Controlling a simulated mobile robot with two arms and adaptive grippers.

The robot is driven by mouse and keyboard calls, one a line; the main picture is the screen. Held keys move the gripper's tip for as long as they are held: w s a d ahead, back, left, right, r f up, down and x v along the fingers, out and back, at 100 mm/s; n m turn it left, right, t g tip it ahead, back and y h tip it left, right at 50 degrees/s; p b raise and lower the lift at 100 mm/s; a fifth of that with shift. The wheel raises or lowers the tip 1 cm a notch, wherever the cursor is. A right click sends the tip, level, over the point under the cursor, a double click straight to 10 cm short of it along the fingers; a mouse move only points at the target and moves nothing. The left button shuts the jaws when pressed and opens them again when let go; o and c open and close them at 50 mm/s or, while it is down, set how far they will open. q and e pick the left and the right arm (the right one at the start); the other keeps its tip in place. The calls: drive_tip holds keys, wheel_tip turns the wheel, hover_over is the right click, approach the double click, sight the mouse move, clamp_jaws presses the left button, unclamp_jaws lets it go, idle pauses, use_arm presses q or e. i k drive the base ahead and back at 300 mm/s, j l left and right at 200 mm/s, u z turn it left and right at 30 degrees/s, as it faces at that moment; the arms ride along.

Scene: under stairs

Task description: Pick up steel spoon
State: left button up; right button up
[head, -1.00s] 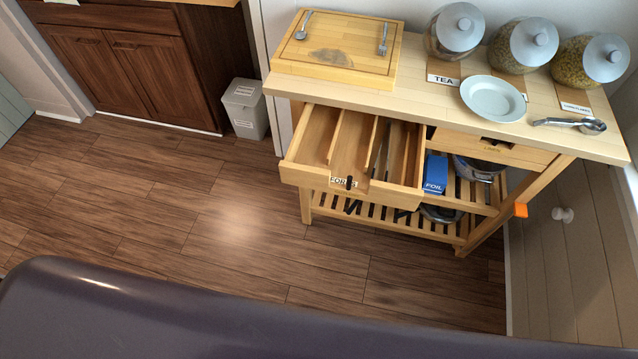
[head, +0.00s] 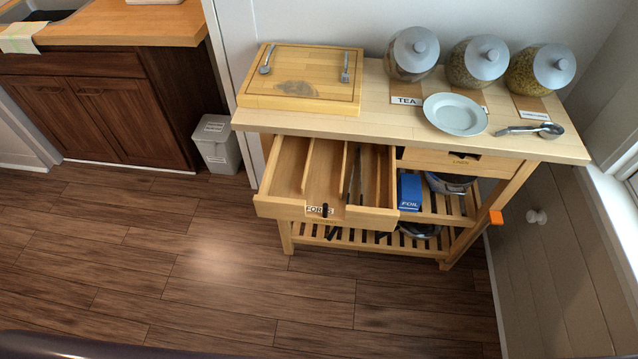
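A small steel spoon (head: 267,59) lies on the left part of the wooden cutting board (head: 300,102), on top of the wooden kitchen cart (head: 375,126). A fork (head: 345,67) lies at the right part of the same board. A larger metal scoop or ladle (head: 530,130) lies on the cart top at the right, beside a pale plate (head: 455,113). Neither of my grippers is in the head view.
The cart's left drawer (head: 330,214), labelled for forks, is pulled out and holds dividers and dark utensils. Several jars (head: 478,62) stand at the back right. A grey bin (head: 216,143) stands left of the cart. The wooden floor (head: 220,270) in front is clear.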

sight(265, 69)
drive_tip(key=i+j+u, duration=0.1)
drive_tip(key=j+u, duration=0.2)
drive_tip(key=j, duration=0.15)
drive_tip(key=i+j+u, duration=0.1)
drive_tip(key=j+u, duration=0.2)
drive_tip(key=j, duration=0.15)
drive_tip(key=i+j+u, duration=0.25)
drive_tip(key=j, duration=0.15)
drive_tip(key=k+j, duration=0.05)
drive_tip(key=k, duration=0.05)
